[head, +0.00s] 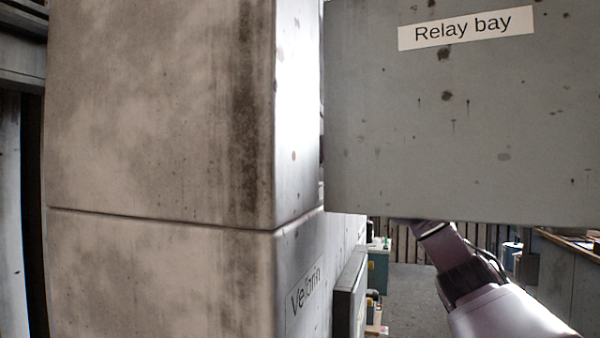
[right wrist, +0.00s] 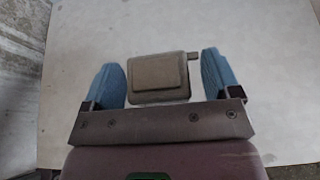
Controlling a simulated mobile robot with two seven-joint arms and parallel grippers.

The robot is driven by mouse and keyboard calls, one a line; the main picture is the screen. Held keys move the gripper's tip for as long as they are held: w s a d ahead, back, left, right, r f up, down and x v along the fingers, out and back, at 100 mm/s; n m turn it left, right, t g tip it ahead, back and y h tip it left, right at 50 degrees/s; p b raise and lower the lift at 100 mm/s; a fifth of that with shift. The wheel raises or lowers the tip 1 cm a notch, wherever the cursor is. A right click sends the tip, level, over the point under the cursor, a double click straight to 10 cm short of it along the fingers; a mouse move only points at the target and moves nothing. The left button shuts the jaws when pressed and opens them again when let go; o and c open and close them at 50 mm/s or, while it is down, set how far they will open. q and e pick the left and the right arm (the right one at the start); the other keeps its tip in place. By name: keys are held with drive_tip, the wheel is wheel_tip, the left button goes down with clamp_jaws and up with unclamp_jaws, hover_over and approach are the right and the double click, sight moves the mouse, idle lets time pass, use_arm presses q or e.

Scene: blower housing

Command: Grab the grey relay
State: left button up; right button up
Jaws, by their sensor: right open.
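The relay (right wrist: 158,77), a grey-brown box with a raised front block and a small tab at its upper right, shows in the right wrist view against a pale flat surface. My right gripper (right wrist: 163,75) is open, with one blue finger to each side of the relay. A gap shows between the relay and each finger, and I cannot tell how deep the relay sits between them. In the head view my right arm reaches up behind a grey panel labelled "Relay bay" (head: 465,28), which hides the right gripper and the relay. My left gripper is not in view.
A large stained beige housing (head: 160,120) fills the left of the head view. The grey panel (head: 460,130) hangs over my right arm. Below it, open floor (head: 415,300) shows, with a green box (head: 378,265) beyond and a bench (head: 570,240) at the right.

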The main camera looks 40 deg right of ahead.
drive_tip(key=c, duration=1.1)
